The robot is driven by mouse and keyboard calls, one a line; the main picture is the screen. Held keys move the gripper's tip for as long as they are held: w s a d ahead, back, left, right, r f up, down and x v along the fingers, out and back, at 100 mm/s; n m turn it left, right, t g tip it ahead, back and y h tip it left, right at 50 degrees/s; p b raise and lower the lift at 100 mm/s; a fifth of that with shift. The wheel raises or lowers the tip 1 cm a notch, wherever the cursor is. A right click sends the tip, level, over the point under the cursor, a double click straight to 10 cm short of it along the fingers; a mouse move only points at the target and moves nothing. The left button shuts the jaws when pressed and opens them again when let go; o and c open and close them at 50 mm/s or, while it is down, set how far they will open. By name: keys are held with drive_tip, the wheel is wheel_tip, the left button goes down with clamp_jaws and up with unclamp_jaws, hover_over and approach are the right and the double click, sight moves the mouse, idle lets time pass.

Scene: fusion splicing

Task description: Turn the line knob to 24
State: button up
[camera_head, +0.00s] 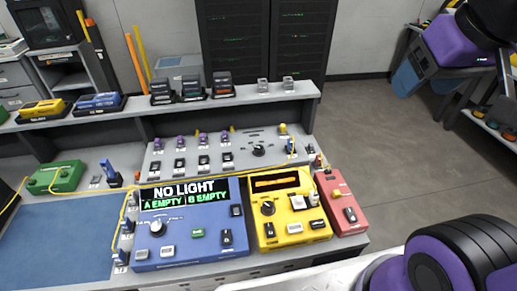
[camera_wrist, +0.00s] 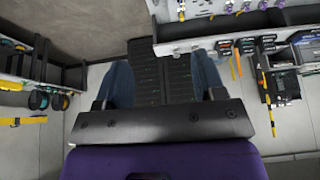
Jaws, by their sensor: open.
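Three dials show in the head view, and their labels are too small to read, so I cannot tell which is the line knob. A black knob (camera_head: 259,150) sits on the grey sloped panel (camera_head: 221,161). A round knob (camera_head: 157,227) sits on the blue box (camera_head: 190,246), below its screen. Another black knob (camera_head: 268,208) sits on the yellow box (camera_head: 291,231). My gripper (camera_wrist: 160,92) is open and empty in the wrist view, its two fingers wide apart, pointing towards the dark racks. It is well away from the dials.
A red box (camera_head: 341,202) stands right of the yellow one. A green box (camera_head: 55,178) and a blue mat (camera_head: 65,240) lie left. Yellow cable runs around the boxes. A raised shelf (camera_head: 245,98) with small devices stands behind. Open floor (camera_head: 390,130) lies right of the bench.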

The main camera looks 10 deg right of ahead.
drive_tip(key=w+a+f+n+g, duration=0.1)
drive_tip(key=w+n, duration=0.2)
drive_tip(key=w, duration=0.2)
drive_tip(key=w+a+n, duration=0.2)
drive_tip(key=w, duration=0.4)
drive_tip(key=n+g, duration=0.5)
drive_tip(key=n, duration=1.1)
hover_over(259, 147)
wheel_tip(259, 147, down, 28)
wheel_tip(259, 147, down, 11)
drive_tip(key=shift+r, duration=0.2)
drive_tip(key=c, duration=0.9)
